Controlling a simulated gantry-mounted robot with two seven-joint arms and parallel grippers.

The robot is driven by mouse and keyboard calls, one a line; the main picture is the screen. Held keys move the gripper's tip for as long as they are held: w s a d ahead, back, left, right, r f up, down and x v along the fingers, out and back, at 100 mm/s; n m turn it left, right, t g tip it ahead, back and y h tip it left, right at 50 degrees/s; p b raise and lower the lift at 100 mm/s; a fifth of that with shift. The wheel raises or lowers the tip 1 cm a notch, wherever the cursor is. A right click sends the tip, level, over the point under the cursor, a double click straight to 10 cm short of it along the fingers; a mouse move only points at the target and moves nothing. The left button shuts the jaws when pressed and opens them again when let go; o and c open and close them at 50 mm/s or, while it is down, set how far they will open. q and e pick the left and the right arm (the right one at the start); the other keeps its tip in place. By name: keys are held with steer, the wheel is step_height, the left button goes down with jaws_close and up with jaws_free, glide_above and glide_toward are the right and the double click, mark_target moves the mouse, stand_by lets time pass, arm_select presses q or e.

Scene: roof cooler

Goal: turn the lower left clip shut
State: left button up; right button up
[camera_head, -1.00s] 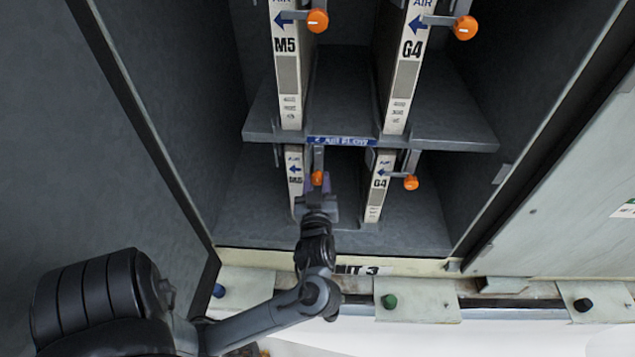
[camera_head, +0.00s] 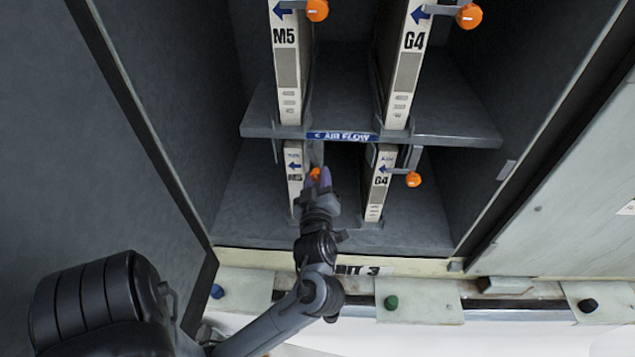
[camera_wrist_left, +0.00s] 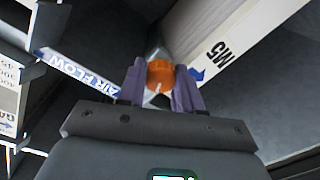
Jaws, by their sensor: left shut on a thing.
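The lower left clip has an orange knob (camera_head: 314,174) on a grey arm beside the lower M5 filter (camera_head: 294,172). In the left wrist view the orange knob (camera_wrist_left: 160,75) sits between the purple fingers of my left gripper (camera_wrist_left: 160,88), which is shut on it. In the head view my left gripper (camera_head: 319,182) reaches up from below and partly covers the knob. The clip's grey arm is mostly hidden behind the gripper. My right gripper is not in view.
The lower G4 filter (camera_head: 380,183) and its orange knob (camera_head: 413,180) stand to the right. The shelf with the blue air flow label (camera_head: 342,136) is just above. Upper filters have orange knobs (camera_head: 317,10). Cabinet walls close both sides.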

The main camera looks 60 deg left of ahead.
arm_select(q)
steer(key=shift+n+b, duration=0.7)
steer(key=shift+n, duration=0.6)
steer(key=o, duration=1)
steer(key=shift+o, duration=0.2)
